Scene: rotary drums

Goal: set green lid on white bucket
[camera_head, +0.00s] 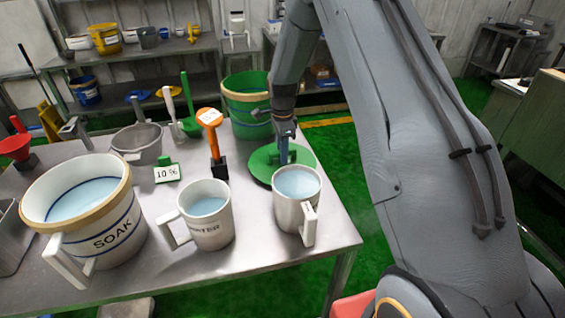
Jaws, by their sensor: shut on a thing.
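The green lid (265,165) is a flat round disc near the right edge of the metal table, partly hidden behind a white mug. My gripper (284,152) reaches down from above and is shut on the lid at its middle. I cannot tell whether the lid touches the table or hangs just above it. The white bucket (121,237), marked SOAK, stands upright at the front left of the table. It has a tan rim, blue bands and a white handle, and its open top shows pale blue liquid. It is well to the left of my gripper.
Two white mugs of liquid, one marked WATER (210,232) and one plain (296,212), stand between lid and bucket. Behind are an orange-handled tool (212,135), a 10% sign (167,173), a grey pot (137,143) and a green bucket (247,112).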

